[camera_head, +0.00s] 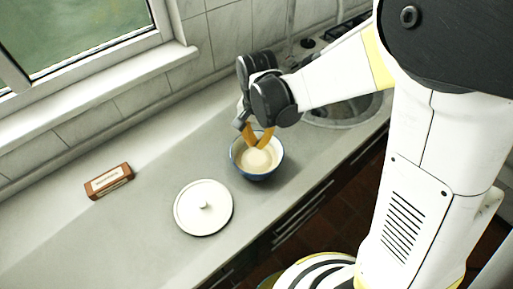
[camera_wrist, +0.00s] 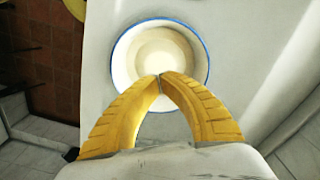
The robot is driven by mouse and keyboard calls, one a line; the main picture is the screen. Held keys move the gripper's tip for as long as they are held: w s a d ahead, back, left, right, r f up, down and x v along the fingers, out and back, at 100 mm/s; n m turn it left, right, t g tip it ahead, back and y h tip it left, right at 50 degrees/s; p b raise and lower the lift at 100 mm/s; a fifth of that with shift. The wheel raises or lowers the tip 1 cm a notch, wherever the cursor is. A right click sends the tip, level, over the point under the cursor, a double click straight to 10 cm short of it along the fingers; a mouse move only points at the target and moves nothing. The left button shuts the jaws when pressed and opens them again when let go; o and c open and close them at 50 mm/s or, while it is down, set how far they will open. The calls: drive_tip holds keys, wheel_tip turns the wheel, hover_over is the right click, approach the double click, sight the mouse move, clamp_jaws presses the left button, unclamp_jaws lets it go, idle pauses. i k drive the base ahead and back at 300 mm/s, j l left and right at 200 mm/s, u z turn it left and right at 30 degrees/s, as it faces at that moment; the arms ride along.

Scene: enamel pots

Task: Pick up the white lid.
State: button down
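The white lid (camera_head: 203,208) lies flat on the grey counter, with a small knob (camera_head: 203,205) at its centre. A white bowl-like pot with a blue rim (camera_head: 257,158) stands to the right of the lid. My gripper (camera_head: 258,147) is over this pot, apart from the lid. In the wrist view the yellow fingertips (camera_wrist: 160,77) meet in front of the pot (camera_wrist: 120,62), with nothing seen between them.
A small reddish-brown box (camera_head: 109,181) lies on the counter to the left, near the wall. A sink (camera_head: 345,110) is behind my arm at the right. The counter (camera_head: 110,240) is clear left of the lid. Its front edge drops to dark cabinets.

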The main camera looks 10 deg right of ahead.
sight(203, 207)
drive_tip(key=u, duration=1.4)
drive_tip(key=k+j+z, duration=1.15)
drive_tip(key=k+z, duration=0.25)
drive_tip(key=k, duration=0.15)
